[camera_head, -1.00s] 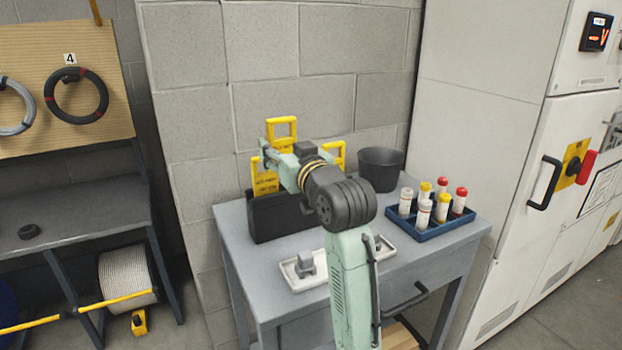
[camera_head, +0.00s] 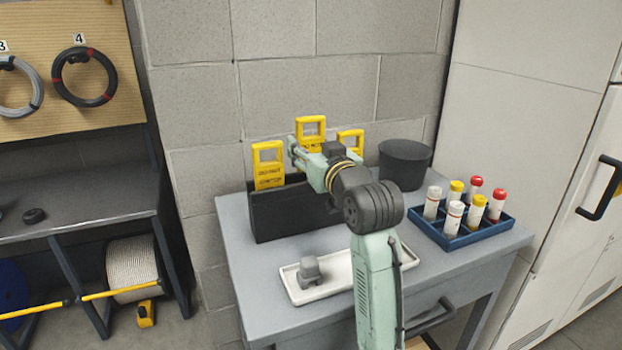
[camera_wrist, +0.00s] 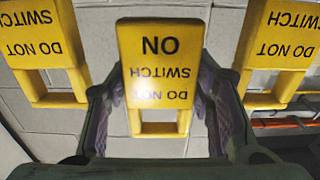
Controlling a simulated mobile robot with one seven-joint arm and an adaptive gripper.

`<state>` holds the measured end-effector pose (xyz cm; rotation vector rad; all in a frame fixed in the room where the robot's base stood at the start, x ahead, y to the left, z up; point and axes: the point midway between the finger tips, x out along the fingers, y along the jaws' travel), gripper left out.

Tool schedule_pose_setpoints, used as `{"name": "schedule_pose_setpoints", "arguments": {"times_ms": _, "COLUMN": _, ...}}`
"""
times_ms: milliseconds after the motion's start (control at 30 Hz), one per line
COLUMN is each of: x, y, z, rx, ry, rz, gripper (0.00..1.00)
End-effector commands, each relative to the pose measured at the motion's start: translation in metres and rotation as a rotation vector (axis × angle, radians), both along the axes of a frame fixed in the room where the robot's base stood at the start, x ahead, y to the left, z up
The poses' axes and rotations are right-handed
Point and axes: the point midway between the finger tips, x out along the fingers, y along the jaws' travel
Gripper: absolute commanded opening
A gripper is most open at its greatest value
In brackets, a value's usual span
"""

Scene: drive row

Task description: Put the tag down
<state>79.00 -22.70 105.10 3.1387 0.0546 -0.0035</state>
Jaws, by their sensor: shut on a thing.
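My gripper (camera_head: 298,152) is shut on a yellow tag (camera_head: 311,130) with a window-like handle; its fingers lie along both sides of it. In the wrist view the held tag (camera_wrist: 160,72) appears upside down, reading DO NOT SWITCH ON, with its lower edge visible against the grey wall. In the head view its lower part is hidden behind my gripper. It stands higher than a left tag (camera_head: 268,168) and a right tag (camera_head: 350,140) at the black holder (camera_head: 283,213). My arm covers the holder's right part.
On the grey table (camera_head: 240,270) stand a white tray (camera_head: 340,276) with a grey block (camera_head: 311,270), a dark bin (camera_head: 405,163) and a blue rack (camera_head: 460,232) with several capped tubes. The block wall (camera_head: 300,90) is close behind. A tall white cabinet (camera_head: 530,90) stands right.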

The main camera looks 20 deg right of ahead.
Motion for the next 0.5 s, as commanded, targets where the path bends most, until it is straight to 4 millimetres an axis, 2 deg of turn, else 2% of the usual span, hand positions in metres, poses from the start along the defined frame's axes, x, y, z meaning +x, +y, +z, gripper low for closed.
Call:
{"name": "schedule_pose_setpoints", "arguments": {"times_ms": 300, "x": -0.001, "y": 0.0, "z": -0.04, "rx": 0.0, "ry": -0.002, "rz": -0.001, "gripper": 0.2}}
{"name": "schedule_pose_setpoints", "arguments": {"times_ms": 500, "x": 0.0, "y": 0.0, "z": -0.037, "rx": -0.001, "ry": -0.002, "rz": 0.0, "gripper": 0.2}}
